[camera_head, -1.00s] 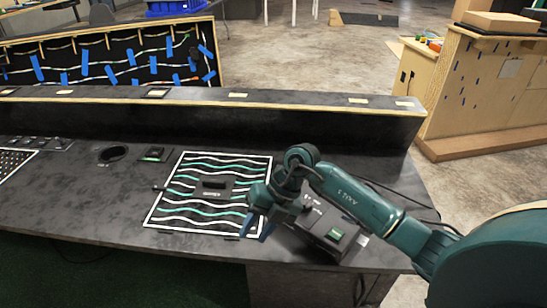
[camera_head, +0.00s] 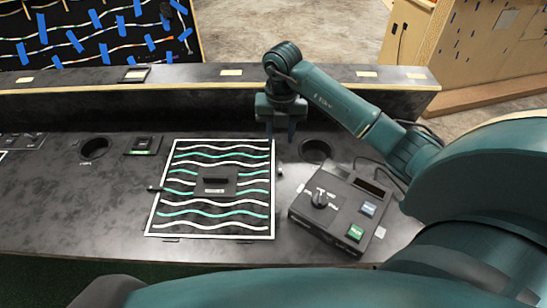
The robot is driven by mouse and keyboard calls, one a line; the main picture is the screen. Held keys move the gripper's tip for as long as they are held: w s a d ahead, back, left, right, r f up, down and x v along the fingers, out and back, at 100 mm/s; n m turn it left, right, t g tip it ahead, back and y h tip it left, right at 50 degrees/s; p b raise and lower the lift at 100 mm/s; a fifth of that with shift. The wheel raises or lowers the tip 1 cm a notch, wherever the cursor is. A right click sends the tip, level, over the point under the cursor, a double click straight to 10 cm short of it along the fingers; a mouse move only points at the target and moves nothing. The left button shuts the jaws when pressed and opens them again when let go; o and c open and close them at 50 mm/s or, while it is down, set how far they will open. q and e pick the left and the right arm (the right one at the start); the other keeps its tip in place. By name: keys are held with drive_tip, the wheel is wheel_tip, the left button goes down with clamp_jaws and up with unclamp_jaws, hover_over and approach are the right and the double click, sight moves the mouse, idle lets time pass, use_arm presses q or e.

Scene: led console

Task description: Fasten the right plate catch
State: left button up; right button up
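The plate (camera_head: 213,214) is a black panel with a white border and white and green wavy lines, lying flat on the console. A dark handle block (camera_head: 215,180) sits at its middle. The left catch (camera_head: 155,188) is at the opposite edge. My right gripper (camera_head: 281,136) points down near the plate's far right corner, beyond the right catch in the picture. Its two fingers are apart with nothing visible between them. My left gripper is not in view.
A control box (camera_head: 335,216) with a knob and green and blue buttons stands right of the plate. A round hole (camera_head: 316,150) is behind it. A raised ledge (camera_head: 200,75) runs along the console's back. Bare console top (camera_head: 90,215) lies left of the plate.

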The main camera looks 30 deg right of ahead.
sight(280, 171)
drive_tip(key=f, duration=1.2)
drive_tip(key=shift+s+f+p, duration=0.25)
drive_tip(key=shift+s+p, duration=0.05)
clamp_jaws()
